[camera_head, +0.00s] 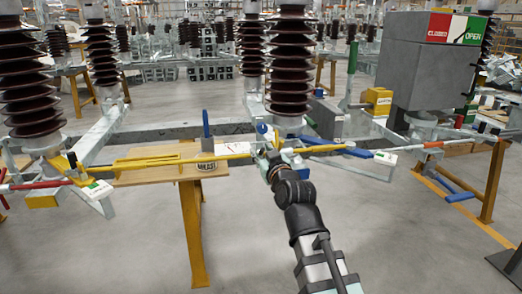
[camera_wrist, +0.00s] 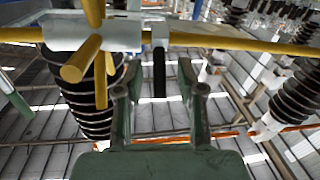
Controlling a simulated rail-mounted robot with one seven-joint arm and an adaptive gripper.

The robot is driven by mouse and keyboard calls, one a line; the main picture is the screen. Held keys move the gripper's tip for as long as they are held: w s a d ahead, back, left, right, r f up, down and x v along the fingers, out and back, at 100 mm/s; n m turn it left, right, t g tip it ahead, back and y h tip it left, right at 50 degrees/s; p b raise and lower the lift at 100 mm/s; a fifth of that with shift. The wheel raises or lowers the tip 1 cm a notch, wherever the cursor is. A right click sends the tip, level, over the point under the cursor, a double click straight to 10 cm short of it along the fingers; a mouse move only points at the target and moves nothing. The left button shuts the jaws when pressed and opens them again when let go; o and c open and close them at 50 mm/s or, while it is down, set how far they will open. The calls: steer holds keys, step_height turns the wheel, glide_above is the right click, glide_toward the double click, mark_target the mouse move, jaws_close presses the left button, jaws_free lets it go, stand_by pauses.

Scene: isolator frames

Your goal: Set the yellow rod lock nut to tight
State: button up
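The yellow rod (camera_head: 215,158) runs across the frame at mid height in the head view. In the wrist view the yellow rod (camera_wrist: 235,43) crosses the top of the picture. A pale grey collar (camera_wrist: 160,38) sits around it with a dark tab (camera_wrist: 159,72) hanging down; this may be the lock nut, but I cannot tell its setting. My gripper (camera_wrist: 158,75) is open, its two green-grey fingers on either side of the dark tab, apparently without touching it. In the head view my gripper (camera_head: 268,158) is at the rod, and the nut is hidden or too small to tell.
A pale sleeve (camera_wrist: 92,32) with yellow bars crossing it is left of my gripper. Dark ribbed insulators (camera_head: 290,65) stand behind the rod. A grey box (camera_head: 425,60) with a CLOSED/OPEN sign is at right. A wooden board (camera_head: 160,168) lies left of my arm.

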steer(key=shift+w+a, duration=0.1)
steer(key=shift+w, duration=0.25)
steer(key=shift+c, duration=0.2)
jaws_close()
